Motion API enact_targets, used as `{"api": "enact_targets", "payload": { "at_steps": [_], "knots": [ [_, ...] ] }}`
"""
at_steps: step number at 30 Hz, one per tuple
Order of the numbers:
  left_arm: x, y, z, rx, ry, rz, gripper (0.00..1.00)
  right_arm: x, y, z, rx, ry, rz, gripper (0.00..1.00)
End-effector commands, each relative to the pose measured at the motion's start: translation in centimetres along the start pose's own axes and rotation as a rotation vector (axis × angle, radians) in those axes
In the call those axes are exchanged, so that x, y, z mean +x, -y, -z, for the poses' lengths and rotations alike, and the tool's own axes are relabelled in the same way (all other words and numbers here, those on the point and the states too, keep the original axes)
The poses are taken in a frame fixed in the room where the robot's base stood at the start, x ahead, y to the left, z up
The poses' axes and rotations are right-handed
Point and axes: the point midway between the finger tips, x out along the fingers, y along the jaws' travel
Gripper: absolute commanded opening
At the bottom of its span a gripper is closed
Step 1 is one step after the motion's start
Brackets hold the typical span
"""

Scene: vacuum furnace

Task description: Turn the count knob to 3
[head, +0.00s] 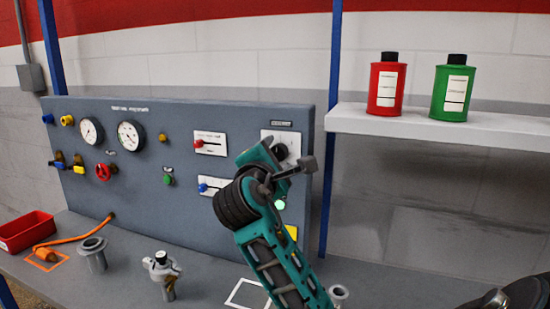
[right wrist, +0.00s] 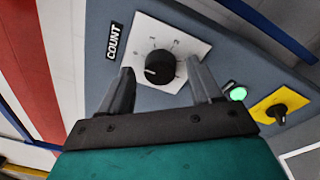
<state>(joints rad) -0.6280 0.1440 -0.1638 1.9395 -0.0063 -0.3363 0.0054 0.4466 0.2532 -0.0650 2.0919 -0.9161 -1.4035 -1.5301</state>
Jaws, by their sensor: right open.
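The count knob (right wrist: 160,66) is a round black dial on a white plate (right wrist: 190,48), beside a black COUNT label (right wrist: 114,41) in the right wrist view. A pale pointer mark on it faces left in that view; the plate's figures are too blurred to read. My right gripper (right wrist: 160,73) is open, its two fingers on either side of the knob in the picture; I cannot tell if they touch it. In the head view the knob (head: 280,152) is partly hidden behind my right gripper (head: 289,171). My left gripper is not in view.
A lit green button (right wrist: 237,93) and a black knob on a yellow plate (right wrist: 280,112) are nearby. Red (head: 203,143) and blue (head: 205,187) slide levers sit left of my arm. A shelf (head: 440,128) with red and green cans stands right.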

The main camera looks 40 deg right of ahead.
Motion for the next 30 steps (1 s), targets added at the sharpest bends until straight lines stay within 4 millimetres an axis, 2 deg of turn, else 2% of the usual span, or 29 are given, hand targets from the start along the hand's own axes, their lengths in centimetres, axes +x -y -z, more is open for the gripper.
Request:
{"api": "enact_targets", "payload": {
  "at_steps": [2, 18, 30],
  "knots": [
    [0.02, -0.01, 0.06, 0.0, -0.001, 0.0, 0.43, -0.02, 0.0, 0.01, 0.0, 0.0, 0.0, 0.58],
    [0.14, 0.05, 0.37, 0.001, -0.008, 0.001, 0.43, -0.05, 0.02, 0.04, -0.001, -0.001, 0.001, 0.08],
    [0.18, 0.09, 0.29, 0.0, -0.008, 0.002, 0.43, -0.1, 0.1, 0.15, 0.088, 0.002, -0.006, 0.08]
  ]
}}
